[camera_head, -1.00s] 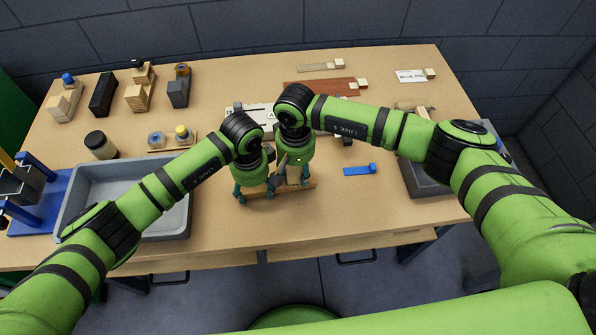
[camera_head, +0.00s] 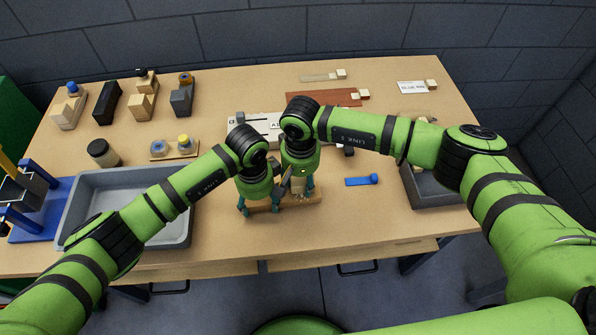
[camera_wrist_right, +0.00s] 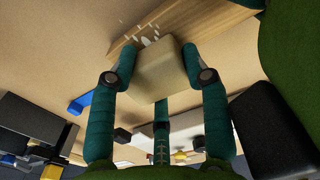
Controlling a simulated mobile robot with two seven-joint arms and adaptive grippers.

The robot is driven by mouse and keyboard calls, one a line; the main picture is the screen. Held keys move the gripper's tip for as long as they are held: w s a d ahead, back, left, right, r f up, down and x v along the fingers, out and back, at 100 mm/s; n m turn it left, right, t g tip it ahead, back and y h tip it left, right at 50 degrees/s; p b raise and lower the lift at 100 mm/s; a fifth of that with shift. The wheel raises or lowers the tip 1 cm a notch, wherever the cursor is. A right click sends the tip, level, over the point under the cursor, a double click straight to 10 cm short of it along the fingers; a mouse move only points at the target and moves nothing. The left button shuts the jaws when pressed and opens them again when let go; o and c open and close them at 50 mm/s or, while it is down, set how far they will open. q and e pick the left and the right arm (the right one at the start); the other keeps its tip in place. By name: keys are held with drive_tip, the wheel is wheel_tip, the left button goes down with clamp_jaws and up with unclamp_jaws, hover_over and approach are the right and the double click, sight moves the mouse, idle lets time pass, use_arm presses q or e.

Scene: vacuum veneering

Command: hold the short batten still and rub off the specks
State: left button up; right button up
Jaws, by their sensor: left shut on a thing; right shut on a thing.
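The short batten (camera_head: 313,198) is a light wooden strip lying on the bench in front of me. It also shows at the top of the right wrist view (camera_wrist_right: 205,22), with several pale specks (camera_wrist_right: 146,36) on it. My left gripper (camera_head: 258,208) is shut on the batten toward its left end. My right gripper (camera_head: 299,194) is shut on a small cream block (camera_wrist_right: 160,70), beside the left gripper. The block is at the batten by the specks; whether it touches is hard to tell. The grippers hide much of the batten in the head view.
A grey tray (camera_head: 80,215) stands at left, beside a blue clamp frame (camera_head: 38,225). A blue tool (camera_head: 362,181) lies right of the batten. A white labelled board (camera_head: 262,124) is behind my grippers. Blocks and jars stand at the back left. A grey bin (camera_head: 430,190) sits at right.

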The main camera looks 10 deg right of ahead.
drive_tip(key=shift+s+a+f, duration=0.1)
drive_tip(key=shift+s+a, duration=0.2)
drive_tip(key=shift+s, duration=0.3)
drive_tip(key=shift+s+a+f, duration=0.1)
drive_tip(key=shift+s+a, duration=0.15)
drive_tip(key=shift+s, duration=0.3)
drive_tip(key=shift+s+d, duration=0.1)
drive_tip(key=shift+s, duration=1.2)
wheel_tip(320, 180, up, 6)
drive_tip(key=shift+w+d, duration=0.2)
drive_tip(key=shift+w, duration=0.05)
drive_tip(key=shift+r, duration=0.15)
wheel_tip(320, 180, up, 3)
drive_tip(key=shift+f, duration=0.1)
drive_tip(key=shift+f, duration=3.55)
